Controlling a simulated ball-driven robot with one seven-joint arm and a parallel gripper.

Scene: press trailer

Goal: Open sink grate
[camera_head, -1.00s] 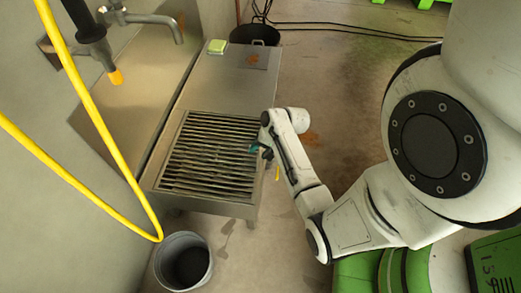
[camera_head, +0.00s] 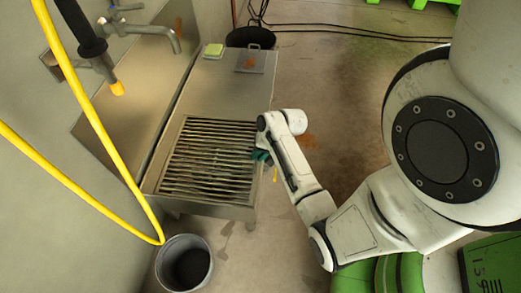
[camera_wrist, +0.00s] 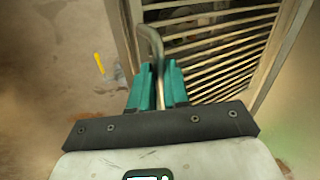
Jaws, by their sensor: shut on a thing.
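The sink grate (camera_head: 208,158) is a set of parallel dark metal bars set in the front part of the steel sink counter (camera_head: 215,90). It looks closed, lying about level with the counter top. In the wrist view the grate (camera_wrist: 225,45) fills the upper right, with a bent metal handle (camera_wrist: 150,36) at its near side. My gripper (camera_head: 262,156) is at the right edge of the grate. In the wrist view its teal fingers (camera_wrist: 159,84) are shut on the handle's lower part, which shows between them.
A grey bucket (camera_head: 184,262) stands on the floor before the sink. A green-yellow sponge (camera_head: 213,51) lies on the counter near a square plate (camera_head: 251,62). A yellow hose (camera_head: 95,110) hangs at the left. The floor right of the counter is mostly free.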

